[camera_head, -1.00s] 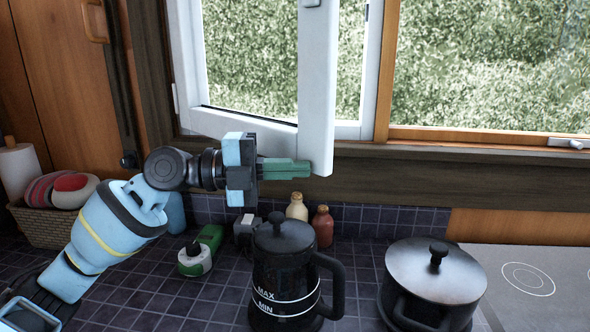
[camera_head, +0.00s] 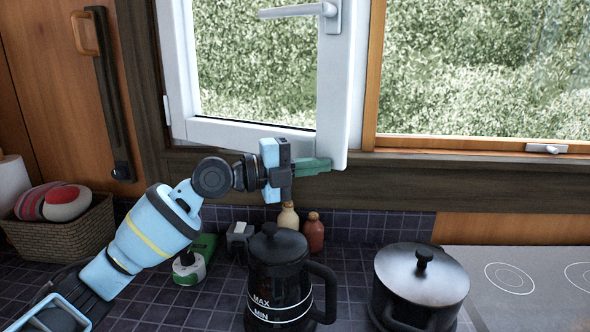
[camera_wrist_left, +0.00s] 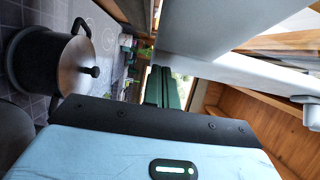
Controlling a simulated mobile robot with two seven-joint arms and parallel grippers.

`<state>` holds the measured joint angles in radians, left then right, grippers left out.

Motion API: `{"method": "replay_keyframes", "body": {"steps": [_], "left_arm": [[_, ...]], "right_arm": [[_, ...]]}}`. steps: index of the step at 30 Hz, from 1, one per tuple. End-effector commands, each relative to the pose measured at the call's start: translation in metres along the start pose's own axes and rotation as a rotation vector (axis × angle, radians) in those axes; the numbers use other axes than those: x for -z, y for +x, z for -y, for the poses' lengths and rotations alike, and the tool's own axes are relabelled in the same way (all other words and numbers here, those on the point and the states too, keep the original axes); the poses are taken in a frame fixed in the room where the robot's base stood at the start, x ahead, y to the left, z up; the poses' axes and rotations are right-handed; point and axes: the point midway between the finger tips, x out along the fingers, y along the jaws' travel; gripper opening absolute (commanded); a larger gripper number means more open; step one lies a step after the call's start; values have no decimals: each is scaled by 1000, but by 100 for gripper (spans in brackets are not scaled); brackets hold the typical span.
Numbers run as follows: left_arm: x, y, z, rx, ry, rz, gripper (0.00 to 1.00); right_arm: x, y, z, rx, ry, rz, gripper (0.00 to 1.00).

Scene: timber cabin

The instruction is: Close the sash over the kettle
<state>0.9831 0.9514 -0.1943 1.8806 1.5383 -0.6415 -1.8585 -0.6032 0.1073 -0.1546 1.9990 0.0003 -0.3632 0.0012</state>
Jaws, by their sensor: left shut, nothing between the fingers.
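The white window sash (camera_head: 333,100) stands partly open above the counter, hinged at its left, with its handle (camera_head: 331,12) at the top. The black kettle (camera_head: 278,280), marked MAX and MIN, stands upright on the tiles below it. My left gripper (camera_head: 313,167) has its green fingers shut and empty at the sash's lower free corner; they look to be against it, but exact contact is unclear. The shut fingers also show in the left wrist view (camera_wrist_left: 163,88), beside the pale sash (camera_wrist_left: 215,35). My right gripper is not in view.
A black lidded pot (camera_head: 422,285) stands right of the kettle, near the hob (camera_head: 515,275). A cream bottle (camera_head: 288,218) and a red bottle (camera_head: 314,232) stand behind the kettle. A wicker basket (camera_head: 75,232) sits at the left. The wooden sill (camera_head: 400,168) runs behind.

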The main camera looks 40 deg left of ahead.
Motion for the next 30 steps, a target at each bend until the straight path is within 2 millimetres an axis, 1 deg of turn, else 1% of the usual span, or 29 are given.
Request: {"method": "replay_keyframes", "body": {"steps": [1,6,12,15,22,30], "left_arm": [[-8,9,4,5,1,25,0],[-36,38,2,4,-1,114,0],[-70,66,0,2,-3,208,0],[-83,75,0,0,-1,246,0],[-104,88,0,0,-2,301,0],[-112,92,-1,-1,-1,321,0]], "right_arm": [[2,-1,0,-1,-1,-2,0],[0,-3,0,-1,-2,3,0],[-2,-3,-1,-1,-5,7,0],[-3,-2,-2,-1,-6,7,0],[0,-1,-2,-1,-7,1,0],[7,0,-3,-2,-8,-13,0]]}}
